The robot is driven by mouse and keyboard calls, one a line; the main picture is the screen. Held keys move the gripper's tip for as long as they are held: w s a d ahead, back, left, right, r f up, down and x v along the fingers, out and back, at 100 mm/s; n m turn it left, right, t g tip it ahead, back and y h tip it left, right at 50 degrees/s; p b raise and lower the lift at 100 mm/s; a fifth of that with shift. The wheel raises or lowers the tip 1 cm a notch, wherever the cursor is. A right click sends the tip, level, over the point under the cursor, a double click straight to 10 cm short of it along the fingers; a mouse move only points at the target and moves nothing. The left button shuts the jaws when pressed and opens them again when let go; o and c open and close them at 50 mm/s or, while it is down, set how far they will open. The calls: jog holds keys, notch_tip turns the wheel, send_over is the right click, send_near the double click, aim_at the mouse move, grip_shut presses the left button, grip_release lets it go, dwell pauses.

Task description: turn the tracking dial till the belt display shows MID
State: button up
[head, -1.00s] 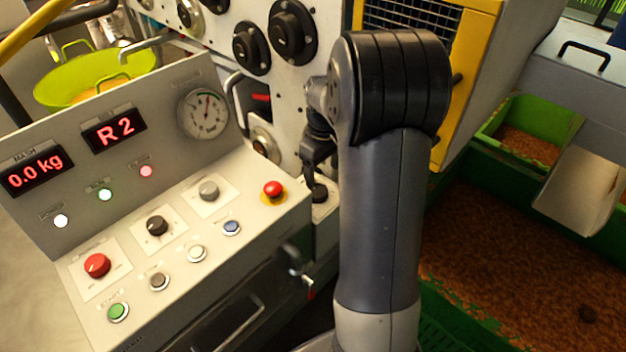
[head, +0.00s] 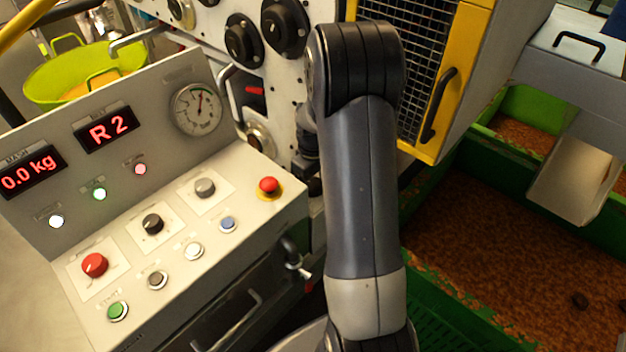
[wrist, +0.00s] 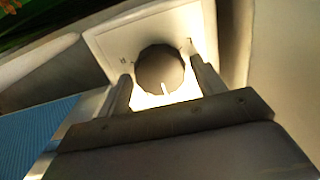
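The display that reads R 2 (head: 107,130) glows red on the console; its small label is too blurred to read. In the wrist view a dark round dial (wrist: 160,68) sits on a pale square plate (wrist: 112,42), its white pointer line towards the bottom of the picture. My gripper (wrist: 161,72) is open, with one finger on either side of this dial; small gaps seem to show between fingers and dial. In the head view my arm hides the gripper and most of that dial.
The console carries a red knob (head: 95,265), a black knob (head: 153,223), a grey knob (head: 205,187), a red stop button (head: 269,186) and several push buttons. A yellow-framed cage (head: 437,100) and green bin (head: 470,181) stand right of my arm.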

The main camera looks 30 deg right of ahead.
jog(key=c, duration=0.7)
jog(key=shift+n, duration=0.3)
jog(key=n+b, duration=0.1)
jog(key=n, duration=0.1)
jog(key=shift+n, duration=0.4)
jog(key=n+b, duration=0.1)
jog(key=n, duration=0.3)
jog(key=shift+n+b, duration=0.3)
jog(key=shift+b, duration=0.1)
jog(key=n, duration=0.4)
jog(key=shift+b, duration=0.4)
jog(key=shift+n, duration=1.8)
jog(key=shift+b, duration=0.3)
